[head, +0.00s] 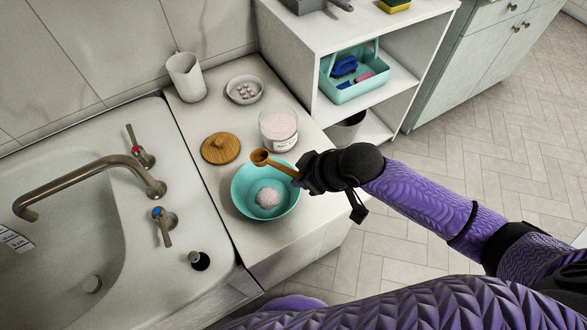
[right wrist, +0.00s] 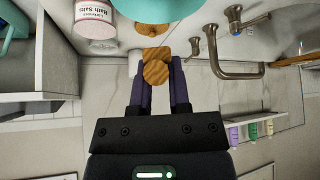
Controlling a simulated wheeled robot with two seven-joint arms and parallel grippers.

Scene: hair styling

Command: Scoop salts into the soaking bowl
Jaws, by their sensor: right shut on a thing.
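The turquoise soaking bowl (head: 240,199) stands on the white counter, with a mound of pale pink salts (head: 268,197) in it. My right gripper (head: 303,174) is shut on the handle of a wooden scoop (head: 261,157), held above the bowl's far right rim. The scoop's cup looks brown inside, and I see no salts in it. In the right wrist view the scoop (right wrist: 155,70) sits between my fingers. The open glass jar of bath salts (head: 278,130) stands just behind the scoop; its label shows in the right wrist view (right wrist: 95,18). My left gripper is out of view.
A round wooden lid (head: 220,148) lies left of the jar. A white pitcher (head: 186,77) and a small dish (head: 245,90) stand behind. The sink (head: 95,230) with its bronze tap (head: 95,170) is on the left. White shelves (head: 300,55) rise behind the counter.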

